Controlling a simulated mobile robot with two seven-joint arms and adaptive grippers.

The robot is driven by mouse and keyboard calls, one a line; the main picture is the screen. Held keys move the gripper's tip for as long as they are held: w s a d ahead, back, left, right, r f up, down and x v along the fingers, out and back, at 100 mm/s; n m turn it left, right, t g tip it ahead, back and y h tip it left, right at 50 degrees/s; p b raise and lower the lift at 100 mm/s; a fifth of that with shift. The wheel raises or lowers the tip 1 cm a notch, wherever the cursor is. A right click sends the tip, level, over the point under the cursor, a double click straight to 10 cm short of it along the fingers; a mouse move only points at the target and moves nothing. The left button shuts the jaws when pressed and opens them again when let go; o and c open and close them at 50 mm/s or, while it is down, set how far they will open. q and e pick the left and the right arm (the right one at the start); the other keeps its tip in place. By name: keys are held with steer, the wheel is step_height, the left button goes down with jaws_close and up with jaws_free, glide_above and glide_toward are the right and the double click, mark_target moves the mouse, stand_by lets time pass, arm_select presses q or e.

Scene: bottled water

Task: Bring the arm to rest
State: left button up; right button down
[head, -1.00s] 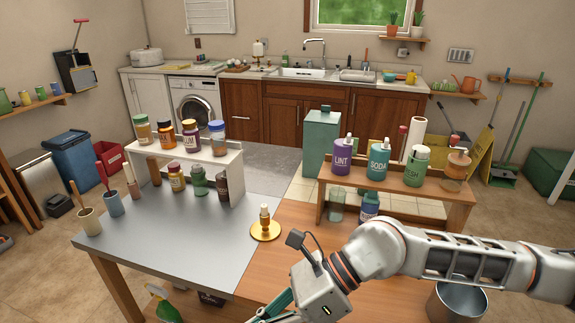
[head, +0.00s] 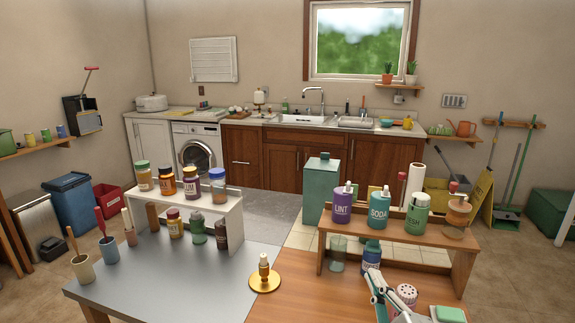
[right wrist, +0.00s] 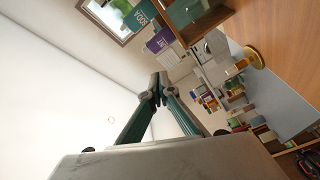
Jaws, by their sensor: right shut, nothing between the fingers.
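My right gripper (head: 374,276) shows at the bottom of the head view, right of centre, pointing up toward the wooden shelf. Its fingers are shut with nothing between them. In the right wrist view its two dark green fingers meet at the tips (right wrist: 159,88). A blue bottle (head: 372,256) stands behind the fingertips in the head view, and a jar with a pink dotted top (head: 405,296) is just right of them. I cannot tell whether the gripper touches either. Most of my right arm is out of frame. My left gripper is not in view.
A wooden shelf (head: 455,247) with labelled bottles stands at the right of the table. A gold candle holder (head: 264,278) is left of the gripper. A green sponge (head: 449,314) lies at the front right. A white shelf (head: 233,222) with jars stands on the grey tabletop (head: 160,286).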

steer(key=s+d+f+m+g+h, duration=0.3)
steer(key=s+d+f+g, duration=0.3)
steer(key=s+d+f, duration=0.5)
steer(key=s+d+f+m+g+h, duration=0.4)
steer(key=s+d+f, duration=0.45)
steer(key=f, duration=0.45)
steer(key=w+a+f+m+t+y, duration=0.1)
steer(key=a+f+m+t+y, duration=0.1)
steer(key=a+f+y, duration=0.6)
steer(key=a+f, duration=0.5)
steer(key=a, duration=0.4)
steer(key=shift+w+f, duration=0.35)
